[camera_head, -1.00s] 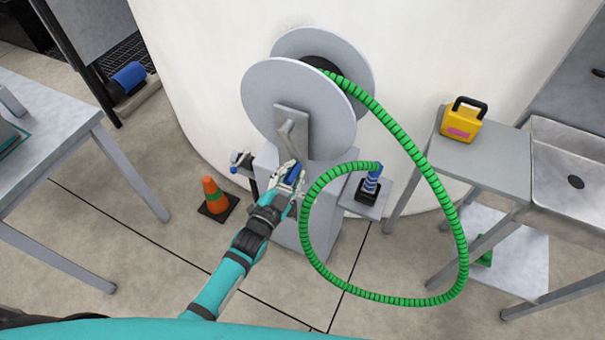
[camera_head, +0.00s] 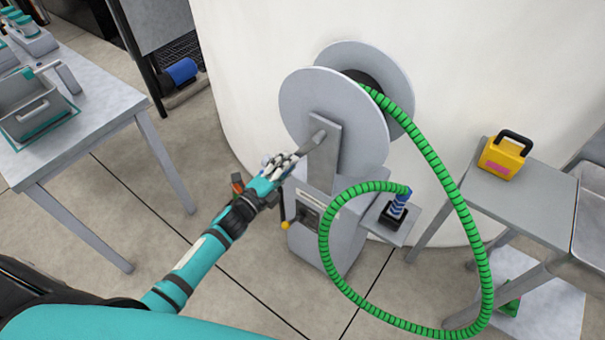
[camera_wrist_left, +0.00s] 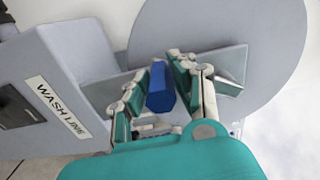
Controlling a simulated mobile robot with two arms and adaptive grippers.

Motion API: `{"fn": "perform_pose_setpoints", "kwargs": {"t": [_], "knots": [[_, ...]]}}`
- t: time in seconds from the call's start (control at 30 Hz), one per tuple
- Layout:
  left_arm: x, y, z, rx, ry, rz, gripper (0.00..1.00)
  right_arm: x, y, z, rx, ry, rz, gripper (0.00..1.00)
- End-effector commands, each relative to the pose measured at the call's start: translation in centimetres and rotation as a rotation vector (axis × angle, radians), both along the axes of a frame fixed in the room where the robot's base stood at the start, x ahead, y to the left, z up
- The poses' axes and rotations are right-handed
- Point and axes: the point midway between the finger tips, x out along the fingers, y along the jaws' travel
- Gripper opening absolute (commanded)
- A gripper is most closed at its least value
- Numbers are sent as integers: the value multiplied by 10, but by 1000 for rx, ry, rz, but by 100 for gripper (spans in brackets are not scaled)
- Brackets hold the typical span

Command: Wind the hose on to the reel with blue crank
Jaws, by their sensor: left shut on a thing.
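The grey reel (camera_head: 325,105) stands on a grey pedestal (camera_head: 335,240). Its crank arm (camera_head: 313,142) points down and left from the hub. My left gripper (camera_head: 277,165) is shut on the crank's blue handle (camera_wrist_left: 160,88), which sits between the fingers in the left wrist view. In the head view the fingers mostly hide the handle. The green hose (camera_head: 455,195) runs from the reel's drum, loops low on the right and ends at a blue-striped fitting (camera_head: 398,205) on a small side shelf. My right gripper is not in view.
A lever with a yellow knob (camera_head: 285,225) is on the pedestal's left side. A "WASH LINE" label (camera_wrist_left: 63,108) marks the pedestal. A steel table (camera_head: 100,120) stands at left. A yellow container (camera_head: 503,157) sits on the right-hand bench (camera_head: 500,200).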

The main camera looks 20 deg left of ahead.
Motion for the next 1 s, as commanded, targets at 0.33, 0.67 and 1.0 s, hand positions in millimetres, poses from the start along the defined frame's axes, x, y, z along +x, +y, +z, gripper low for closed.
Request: {"fn": "perform_pose_setpoints", "kwargs": {"t": [0.33, 0.67, 1.0], "knots": [[8, 29, 24, 316, -106, -3, 0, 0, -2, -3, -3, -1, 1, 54], [13, 44, 52, 604, -200, -4, 0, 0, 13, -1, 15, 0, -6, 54], [15, 50, 75, 821, -270, -3, 0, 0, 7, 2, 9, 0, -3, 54]]}}
